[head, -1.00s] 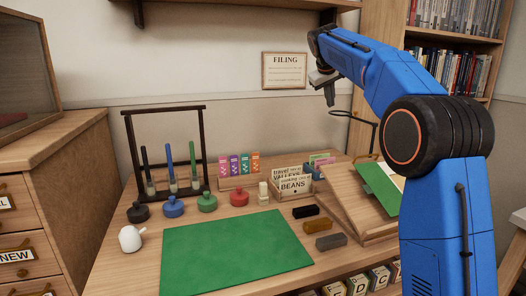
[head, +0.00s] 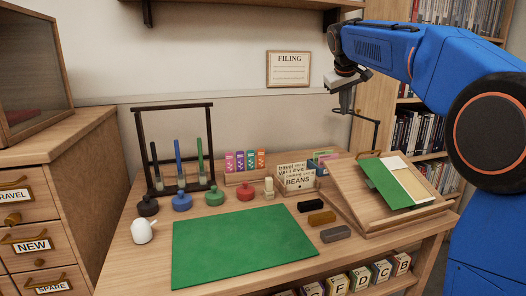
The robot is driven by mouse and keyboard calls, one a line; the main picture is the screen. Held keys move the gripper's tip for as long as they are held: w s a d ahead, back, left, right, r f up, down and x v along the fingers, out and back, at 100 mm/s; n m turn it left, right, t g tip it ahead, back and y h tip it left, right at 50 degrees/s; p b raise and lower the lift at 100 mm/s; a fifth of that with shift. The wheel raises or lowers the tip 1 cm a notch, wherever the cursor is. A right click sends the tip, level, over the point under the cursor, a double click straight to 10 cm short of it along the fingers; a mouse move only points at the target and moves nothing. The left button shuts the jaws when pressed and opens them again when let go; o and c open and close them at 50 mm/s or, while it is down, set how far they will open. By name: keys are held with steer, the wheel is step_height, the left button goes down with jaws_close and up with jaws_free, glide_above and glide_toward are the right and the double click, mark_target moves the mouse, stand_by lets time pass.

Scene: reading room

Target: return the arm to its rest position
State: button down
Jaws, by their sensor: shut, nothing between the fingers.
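My blue arm (head: 430,55) reaches in from the right side of the head view, raised above the desk. My gripper (head: 344,110) hangs at the arm's end, pointing down, in front of the wall and the bookcase edge. It is shut and empty. It is well above the wooden slanted stand (head: 345,196) and touches nothing that I can see.
The desk holds a green mat (head: 240,245), several ink bottles (head: 182,202), a dark rack (head: 211,140), a card box (head: 295,182) and several small blocks (head: 322,218). A drawer cabinet (head: 60,170) stands left. A wall shelf (head: 235,6) is above.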

steer(key=s+f+m+y, duration=0.1)
steer(key=s+f, duration=0.9)
steer(key=s, duration=0.6)
steer(key=s+f+m+g+y, duration=0.1)
steer(key=s+f, duration=1)
steer(key=s, duration=0.6)
steer(key=s+d+f+m, duration=0.1)
steer(key=s+f, duration=0.9)
steer(key=s, duration=0.6)
steer(key=shift+s+f+y, duration=0.25)
steer(key=shift+f+y, duration=0.1)
steer(key=shift+y, duration=0.05)
